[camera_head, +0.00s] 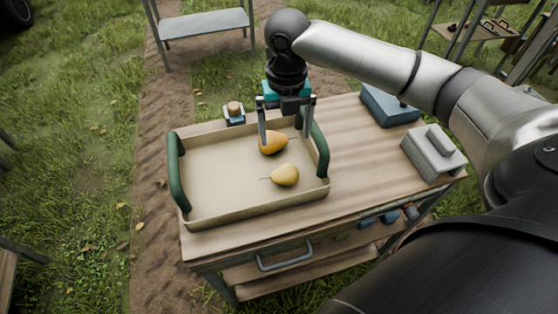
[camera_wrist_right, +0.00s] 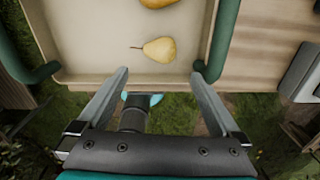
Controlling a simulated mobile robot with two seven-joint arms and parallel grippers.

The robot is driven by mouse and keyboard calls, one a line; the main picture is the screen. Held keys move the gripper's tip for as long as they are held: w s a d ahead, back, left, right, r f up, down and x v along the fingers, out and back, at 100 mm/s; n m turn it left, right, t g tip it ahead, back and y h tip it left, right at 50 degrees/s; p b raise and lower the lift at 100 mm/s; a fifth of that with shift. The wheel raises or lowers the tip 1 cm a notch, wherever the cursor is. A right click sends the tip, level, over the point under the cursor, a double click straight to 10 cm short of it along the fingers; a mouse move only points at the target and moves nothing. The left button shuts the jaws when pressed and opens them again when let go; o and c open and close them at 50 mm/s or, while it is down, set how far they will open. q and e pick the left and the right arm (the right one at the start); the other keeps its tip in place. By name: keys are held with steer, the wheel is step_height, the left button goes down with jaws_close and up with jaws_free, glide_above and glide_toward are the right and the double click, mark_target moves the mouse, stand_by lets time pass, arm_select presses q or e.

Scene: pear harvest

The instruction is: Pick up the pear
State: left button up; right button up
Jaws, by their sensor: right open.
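Two pears lie in a shallow beige tray (camera_head: 205,175) with green handles. The orange-brown pear (camera_head: 271,144) is toward the back; the yellow pear (camera_head: 286,176) is nearer the front, its stem pointing left. My right gripper (camera_head: 286,132) is open and points down over the tray's back right part. One finger overlaps the orange-brown pear in the head view; I cannot tell whether they touch. In the right wrist view the yellow pear (camera_wrist_right: 160,49) lies beyond the open fingertips (camera_wrist_right: 161,72), apart from them. The orange-brown pear (camera_wrist_right: 158,3) is cut off by the top edge. My left gripper is not in view.
The tray stands on a wooden cart (camera_head: 350,165). A grey lidded box (camera_head: 432,153) and a blue box (camera_head: 389,105) stand on its right side. A small jar-like item (camera_head: 234,110) is behind the tray. Bare wood lies between the tray and the boxes.

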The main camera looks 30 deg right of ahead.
mark_target(285, 169)
steer(key=f, duration=0.4)
steer(key=shift+s+b, duration=0.3)
steer(key=shift+s, duration=0.05)
step_height(285, 169, down, 4)
steer(key=shift+a+f+b, duration=0.1)
steer(key=shift+b, duration=0.25)
steer(key=shift+f, duration=0.5)
step_height(285, 169, down, 4)
steer(key=shift+w+f+b, duration=0.1)
steer(key=shift+f+b, duration=0.1)
steer(key=shift+b, duration=0.3)
steer(key=shift+f, duration=0.3)
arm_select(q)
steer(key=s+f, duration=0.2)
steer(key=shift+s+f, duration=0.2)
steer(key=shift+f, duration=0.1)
arm_select(e)
steer(key=shift+c, duration=0.2)
steer(key=shift+c, duration=1.4)
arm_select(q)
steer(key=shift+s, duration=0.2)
arm_select(e)
steer(key=c, duration=0.9)
